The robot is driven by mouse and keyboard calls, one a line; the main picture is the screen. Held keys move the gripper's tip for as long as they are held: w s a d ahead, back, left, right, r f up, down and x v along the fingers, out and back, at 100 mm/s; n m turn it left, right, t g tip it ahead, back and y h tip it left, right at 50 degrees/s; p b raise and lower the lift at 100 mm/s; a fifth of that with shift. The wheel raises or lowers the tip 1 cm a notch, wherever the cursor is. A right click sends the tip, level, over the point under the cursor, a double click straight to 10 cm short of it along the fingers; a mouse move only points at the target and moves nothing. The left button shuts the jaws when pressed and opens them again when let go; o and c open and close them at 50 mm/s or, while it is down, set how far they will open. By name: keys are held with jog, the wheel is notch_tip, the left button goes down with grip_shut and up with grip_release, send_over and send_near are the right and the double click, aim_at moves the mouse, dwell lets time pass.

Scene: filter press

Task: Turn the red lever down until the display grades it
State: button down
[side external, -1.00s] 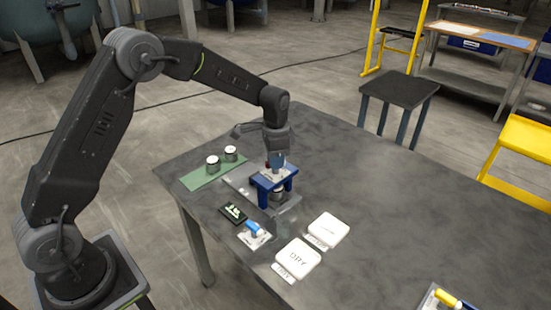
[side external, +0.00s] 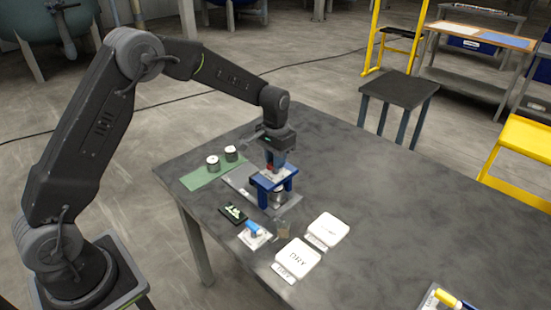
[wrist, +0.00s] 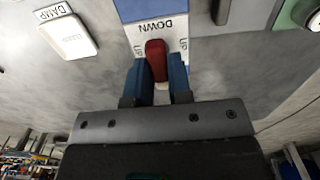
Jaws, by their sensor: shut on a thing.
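The blue press (side external: 272,180) stands on its grey base plate (side external: 234,181) on the table, with a metal canister (side external: 277,196) under it. The red lever (wrist: 155,58) is on top of the press, beside a white label reading DOWN and UP. My gripper (wrist: 159,68) is shut on the red lever, with a blue finger on each side of it. In the side view my gripper (side external: 275,160) reaches down onto the top of the press and mostly hides the lever. The small dark display (side external: 233,213) lies left of the press with light green characters too small to read.
Two canisters (side external: 213,163) stand on a green mat (side external: 196,180) behind left. In front are a blue item on a white card (side external: 254,235), the white DRY pad (side external: 298,257) and another white pad (side external: 327,228). The table's right half is mostly clear.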

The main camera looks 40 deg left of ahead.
jog(key=shift+r, duration=0.1)
jog(key=c, duration=1)
grip_release()
jog(key=shift+c, duration=0.2)
notch_tip(320, 180, up, 14)
